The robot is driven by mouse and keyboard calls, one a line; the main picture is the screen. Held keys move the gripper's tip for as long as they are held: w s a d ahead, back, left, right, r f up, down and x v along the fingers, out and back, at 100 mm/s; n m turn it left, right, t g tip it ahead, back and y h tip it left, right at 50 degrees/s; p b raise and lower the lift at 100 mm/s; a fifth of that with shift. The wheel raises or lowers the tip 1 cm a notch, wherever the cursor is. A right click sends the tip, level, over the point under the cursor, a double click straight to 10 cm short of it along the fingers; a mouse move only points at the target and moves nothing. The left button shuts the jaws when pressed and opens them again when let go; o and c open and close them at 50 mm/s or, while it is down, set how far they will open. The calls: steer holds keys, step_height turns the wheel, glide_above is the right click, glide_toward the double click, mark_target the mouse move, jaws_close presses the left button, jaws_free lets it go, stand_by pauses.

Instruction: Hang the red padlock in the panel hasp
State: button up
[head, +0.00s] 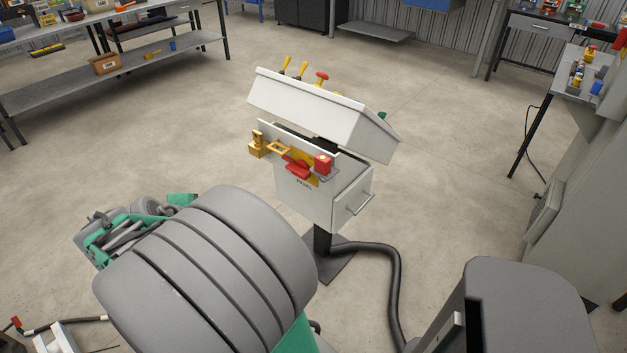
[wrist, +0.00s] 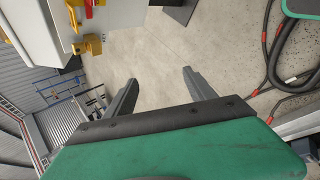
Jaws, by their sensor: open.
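The red padlock (head: 323,163) appears as a red block at the right end of the white panel box's front, by a thin grey bracket. A yellow hasp-like bracket (head: 278,147) sticks out left of a red handle (head: 298,169) on a yellow plate. A brass-coloured padlock (head: 257,149) is at its left end; it also shows in the wrist view (wrist: 91,45). My gripper (wrist: 160,82) is open and empty, its two dark fingers apart over bare floor. It is away from the panel, which lies at the upper left of the wrist view. In the head view my arm hides the fingers.
The panel box (head: 345,207) stands on a pedestal under a sloped white top (head: 325,115) carrying yellow levers and a red button. A black hose (head: 395,280) curves from its base. Workbenches and a grey cabinet stand around; the floor left of the panel is clear.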

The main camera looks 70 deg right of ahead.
steer(key=s+d+f+n+g+h+b, duration=0.2)
steer(key=s+d+n+g+h, duration=0.1)
steer(key=s+d, duration=0.5)
steer(key=n+g+h+b, duration=0.3)
steer(key=n+g+h, duration=0.2)
steer(key=n+g, duration=0.15)
glide_toward(320, 167)
steer(key=x, duration=0.4)
steer(key=shift+n+t, duration=0.25)
steer(key=shift+t, duration=0.1)
steer(key=x, duration=0.6)
steer(key=shift+s+d+r+b, duration=0.15)
steer(key=shift+s+b, duration=0.1)
steer(key=shift+b, duration=0.05)
steer(key=shift+s+d, duration=0.1)
steer(key=shift+d, duration=0.35)
steer(key=shift+c, duration=0.3)
jaws_close()
